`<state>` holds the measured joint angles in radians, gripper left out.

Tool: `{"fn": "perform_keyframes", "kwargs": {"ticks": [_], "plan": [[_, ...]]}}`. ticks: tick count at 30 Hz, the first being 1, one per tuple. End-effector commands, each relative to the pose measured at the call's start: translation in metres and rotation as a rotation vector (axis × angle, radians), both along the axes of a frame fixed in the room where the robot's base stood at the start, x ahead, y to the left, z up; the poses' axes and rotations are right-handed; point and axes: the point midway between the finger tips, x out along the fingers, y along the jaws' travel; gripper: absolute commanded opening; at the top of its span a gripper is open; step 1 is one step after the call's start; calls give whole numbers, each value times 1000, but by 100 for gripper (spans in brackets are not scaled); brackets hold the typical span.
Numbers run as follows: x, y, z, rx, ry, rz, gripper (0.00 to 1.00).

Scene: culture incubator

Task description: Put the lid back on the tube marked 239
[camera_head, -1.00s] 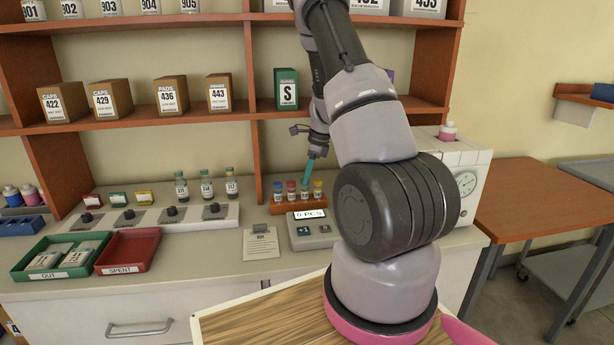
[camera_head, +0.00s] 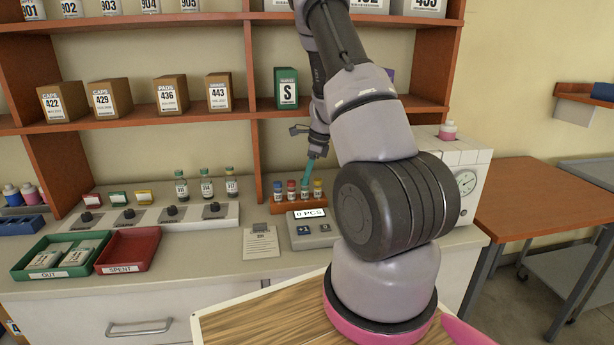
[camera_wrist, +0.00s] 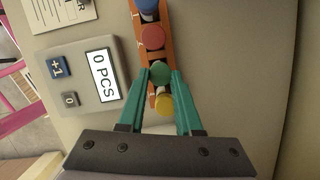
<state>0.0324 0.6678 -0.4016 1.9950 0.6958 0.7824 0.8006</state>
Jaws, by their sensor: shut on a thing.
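An orange rack (camera_head: 299,206) on the counter holds a row of small tubes with blue, red, green and yellow lids. My gripper (camera_head: 307,178) points down over the third tube (camera_head: 305,192) from the left. In the wrist view my teal fingers (camera_wrist: 160,75) are shut on the green lid (camera_wrist: 161,71), which lies in line with the row. The red lid (camera_wrist: 152,37) and yellow lid (camera_wrist: 163,104) sit close on either side. The number 239 is not readable on any tube. Whether the green lid is seated on its tube cannot be told.
A counter device (camera_head: 311,231) reading 0 PCS stands just in front of the rack, with a paper sheet (camera_head: 261,243) beside it. Three bottles (camera_head: 206,184) stand left. Green and red trays (camera_head: 128,251) lie further left. A white machine (camera_head: 470,160) stands right.

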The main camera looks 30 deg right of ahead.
Motion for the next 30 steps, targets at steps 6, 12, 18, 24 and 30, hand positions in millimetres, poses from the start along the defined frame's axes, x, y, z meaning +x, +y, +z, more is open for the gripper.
{"fn": "perform_keyframes", "kwargs": {"ticks": [6,12,18,24,30], "plan": [[0,0,0,0,0,0,0],[0,0,0,0,0,0,68],[0,0,0,0,0,0,76],[0,0,0,0,0,0,98],[0,0,1,0,0,0,98]]}}
